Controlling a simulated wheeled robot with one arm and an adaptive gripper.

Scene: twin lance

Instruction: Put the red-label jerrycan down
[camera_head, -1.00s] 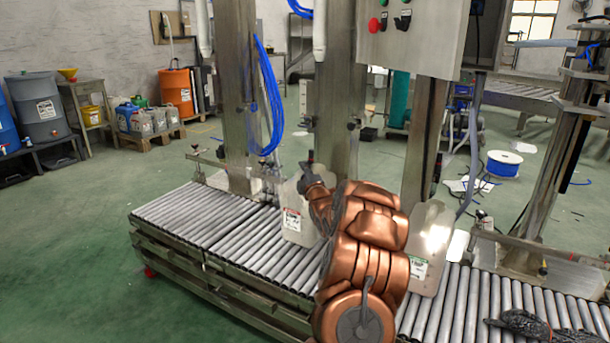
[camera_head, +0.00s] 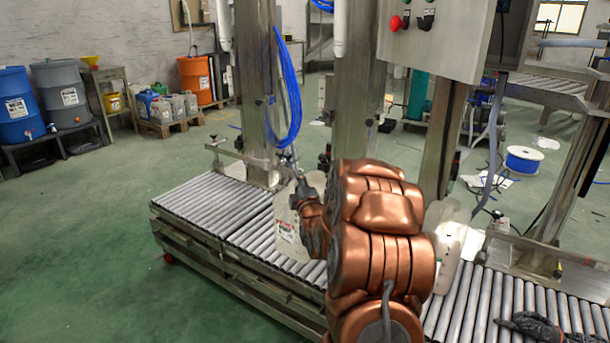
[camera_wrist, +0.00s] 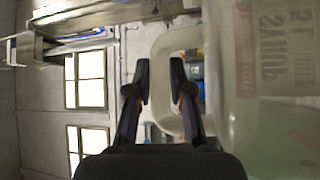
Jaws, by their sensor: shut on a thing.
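The red-label jerrycan (camera_head: 287,240) is a translucent white can, upright at the roller conveyor in the head view. Its lower edge appears at roller level; I cannot tell whether it touches. My arm hides its right side. In the wrist view, its body with a faded red label (camera_wrist: 275,50) fills the right side, and its pale handle loop (camera_wrist: 160,50) reaches the fingers. My gripper (camera_wrist: 160,78) is shut on that handle. In the head view, the gripper is at the can's top, its fingers hard to make out.
The roller conveyor (camera_head: 195,203) is clear left of the can. Another white jerrycan (camera_head: 455,245) stands right of my arm. Steel posts (camera_head: 258,90) with blue hoses (camera_head: 291,95) rise behind the rollers. A dark crumpled thing (camera_head: 535,325) lies at the right.

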